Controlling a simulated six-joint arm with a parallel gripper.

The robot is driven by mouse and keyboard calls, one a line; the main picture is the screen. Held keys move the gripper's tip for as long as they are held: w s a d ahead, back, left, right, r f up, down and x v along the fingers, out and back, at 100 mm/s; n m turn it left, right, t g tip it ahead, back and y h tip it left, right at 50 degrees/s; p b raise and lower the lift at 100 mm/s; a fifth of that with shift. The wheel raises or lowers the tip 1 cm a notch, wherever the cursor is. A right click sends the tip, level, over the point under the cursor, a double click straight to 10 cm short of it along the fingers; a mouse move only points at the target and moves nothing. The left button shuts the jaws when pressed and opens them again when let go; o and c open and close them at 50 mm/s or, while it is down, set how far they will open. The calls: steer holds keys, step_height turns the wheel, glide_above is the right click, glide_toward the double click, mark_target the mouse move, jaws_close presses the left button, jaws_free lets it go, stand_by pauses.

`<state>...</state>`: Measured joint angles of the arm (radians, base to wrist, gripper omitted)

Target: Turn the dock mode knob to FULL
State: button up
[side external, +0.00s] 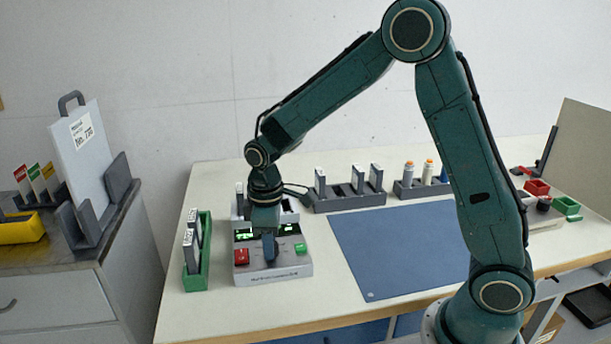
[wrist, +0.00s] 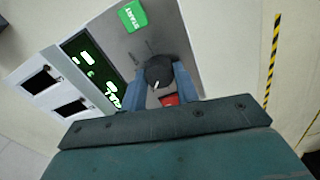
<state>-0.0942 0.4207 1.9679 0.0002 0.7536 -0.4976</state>
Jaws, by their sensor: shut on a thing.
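The dock (side external: 300,272) is a light grey box near the front left of the table. Its dark round mode knob (wrist: 158,72) with a white pointer mark shows in the wrist view between my two blue fingers. My gripper (side external: 270,250) points down over the dock and is shut on the knob. In the side view the fingers hide the knob. The dock has a green START button (wrist: 132,15) and a red button (side external: 241,257). Its dark display (wrist: 90,72) shows green lit marks, partly cut by my gripper. I cannot read which mode the pointer faces.
A green holder (side external: 205,265) with upright modules stands left of the dock. A dark rack (side external: 345,203) with upright modules stands behind it. A blue mat (side external: 395,250) lies clear to the right. Yellow-black tape (wrist: 272,60) shows in the wrist view.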

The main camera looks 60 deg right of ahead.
steer(key=o, duration=1)
steer(key=shift+r, duration=0.15)
step_height(320, 180, up, 14)
steer(key=shift+f, duration=0.2)
steer(key=shift+s, duration=0.1)
